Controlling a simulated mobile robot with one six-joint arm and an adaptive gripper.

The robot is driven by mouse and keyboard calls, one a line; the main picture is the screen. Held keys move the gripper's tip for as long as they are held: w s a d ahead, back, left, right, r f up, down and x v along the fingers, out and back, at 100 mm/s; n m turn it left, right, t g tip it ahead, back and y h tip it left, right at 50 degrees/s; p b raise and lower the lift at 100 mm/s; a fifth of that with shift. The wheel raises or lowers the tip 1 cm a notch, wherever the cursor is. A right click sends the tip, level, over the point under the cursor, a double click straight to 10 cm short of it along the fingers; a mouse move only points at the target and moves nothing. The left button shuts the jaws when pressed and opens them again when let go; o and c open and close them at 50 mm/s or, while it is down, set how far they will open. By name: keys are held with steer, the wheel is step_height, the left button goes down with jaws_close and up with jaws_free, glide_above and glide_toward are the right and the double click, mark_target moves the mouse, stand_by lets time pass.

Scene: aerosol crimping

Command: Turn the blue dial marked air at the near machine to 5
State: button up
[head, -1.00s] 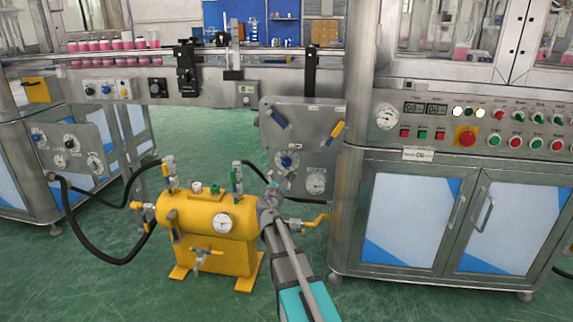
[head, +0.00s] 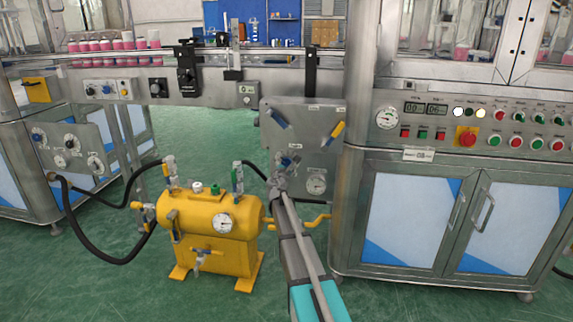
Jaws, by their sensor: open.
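The blue dial (head: 285,161) sits low on a grey metal panel (head: 305,155) at the left side of the near machine, with a pale scale plate around it. My gripper (head: 283,171) is at the dial, its fingers open around or just in front of the knob. I cannot tell whether they touch it. The fingers and wrist cover much of the dial and its scale, so the number it points to cannot be read. My arm reaches up to it from the bottom of the picture.
A yellow tank (head: 200,210) with valves and a black hose (head: 110,262) stands left of my arm. The near machine's cabinet (head: 420,215) is to the right.

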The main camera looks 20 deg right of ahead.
steer(key=shift+w+d, duration=0.35)
steer(key=shift+w, duration=0.15)
steer(key=c, duration=1.2)
steer(key=shift+o, duration=0.2)
